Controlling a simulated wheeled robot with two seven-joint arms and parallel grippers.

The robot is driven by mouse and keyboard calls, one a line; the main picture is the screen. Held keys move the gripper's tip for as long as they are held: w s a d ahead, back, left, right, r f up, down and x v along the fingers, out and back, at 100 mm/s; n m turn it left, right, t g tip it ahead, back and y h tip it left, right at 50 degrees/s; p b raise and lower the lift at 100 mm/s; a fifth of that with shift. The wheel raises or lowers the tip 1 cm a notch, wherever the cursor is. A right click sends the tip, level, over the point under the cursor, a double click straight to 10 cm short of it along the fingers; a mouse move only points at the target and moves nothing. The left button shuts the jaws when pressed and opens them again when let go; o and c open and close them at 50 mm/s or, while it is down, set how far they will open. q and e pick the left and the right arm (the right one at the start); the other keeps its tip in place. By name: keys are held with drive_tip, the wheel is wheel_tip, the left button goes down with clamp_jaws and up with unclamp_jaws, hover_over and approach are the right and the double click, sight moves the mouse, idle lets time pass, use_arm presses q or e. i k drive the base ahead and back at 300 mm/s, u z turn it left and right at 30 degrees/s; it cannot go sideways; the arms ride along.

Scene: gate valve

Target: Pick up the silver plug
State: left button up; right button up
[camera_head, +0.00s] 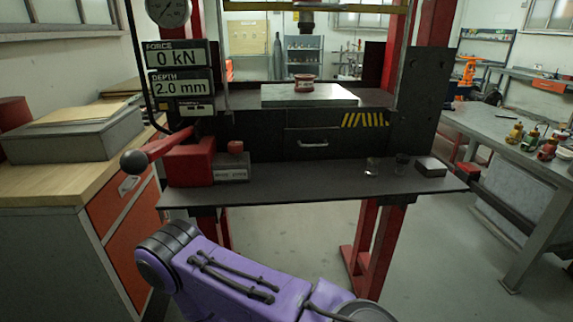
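A red round part (304,83) sits on the light metal plate of the press. Neither of my grippers is in view. A purple link of my own arm crosses the bottom of the view, below and in front of the shelf.
A grey block (431,166) lies at the shelf's right end. A red box (189,162) with a lever and a labelled block (231,168) stand at its left. The shelf's middle is clear. A wooden-topped cabinet (65,180) is left; a workbench (500,135) is right.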

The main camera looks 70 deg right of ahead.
sight(371, 172)
drive_tip(key=u, duration=0.35)
drive_tip(key=k, duration=1.65)
drive_tip(key=z, duration=2.4)
drive_tip(key=i, duration=0.15)
drive_tip(key=u, duration=0.1)
